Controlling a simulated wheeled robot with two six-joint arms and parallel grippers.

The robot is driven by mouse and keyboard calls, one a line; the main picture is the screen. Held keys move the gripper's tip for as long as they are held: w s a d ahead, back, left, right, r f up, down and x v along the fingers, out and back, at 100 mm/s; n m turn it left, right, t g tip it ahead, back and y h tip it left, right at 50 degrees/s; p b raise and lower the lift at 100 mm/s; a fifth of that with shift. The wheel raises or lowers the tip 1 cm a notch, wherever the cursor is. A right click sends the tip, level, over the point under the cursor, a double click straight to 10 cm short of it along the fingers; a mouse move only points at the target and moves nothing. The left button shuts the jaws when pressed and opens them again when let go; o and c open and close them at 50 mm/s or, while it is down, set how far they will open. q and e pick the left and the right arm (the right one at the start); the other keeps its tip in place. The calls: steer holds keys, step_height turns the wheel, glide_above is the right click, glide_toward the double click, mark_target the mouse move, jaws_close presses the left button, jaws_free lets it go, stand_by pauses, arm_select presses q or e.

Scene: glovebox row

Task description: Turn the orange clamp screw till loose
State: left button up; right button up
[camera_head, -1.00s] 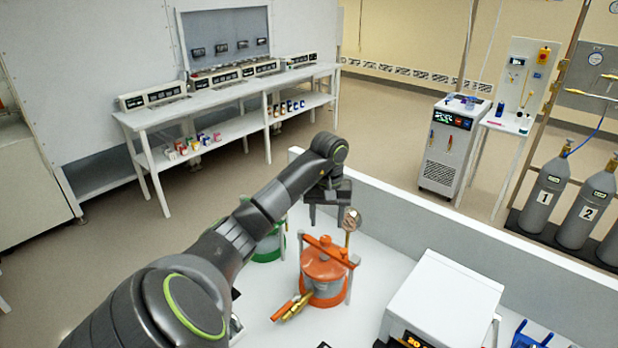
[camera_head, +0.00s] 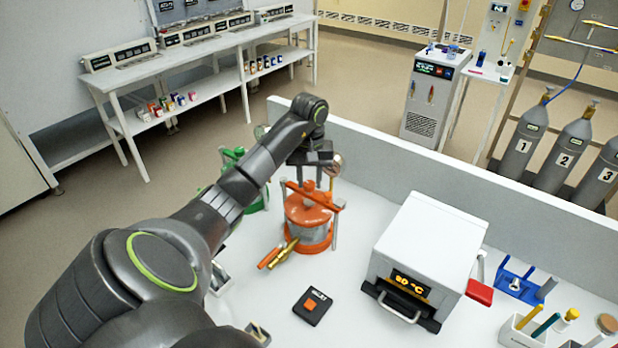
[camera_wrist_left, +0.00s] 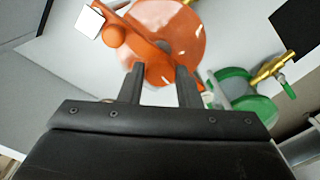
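The orange clamp vessel (camera_head: 309,222) stands on the white bench, with an orange crossbar over its lid and a brass valve with an orange handle (camera_head: 277,254) at its lower front. My left gripper (camera_head: 312,180) points down just above the crossbar. In the left wrist view its two fingers (camera_wrist_left: 160,72) are apart, with orange parts of the clamp (camera_wrist_left: 150,58) beyond and between the tips. I cannot tell whether they touch the screw. The screw itself is mostly hidden by the gripper in the head view. My right gripper is not in view.
A green vessel (camera_head: 254,198) stands left of the orange one, partly behind my arm. A white heater box (camera_head: 428,245) stands to the right, with a black pad (camera_head: 312,306) in front. A low grey wall (camera_head: 400,175) runs along the back.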

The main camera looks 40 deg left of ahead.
arm_select(q)
steer(key=c, duration=0.5)
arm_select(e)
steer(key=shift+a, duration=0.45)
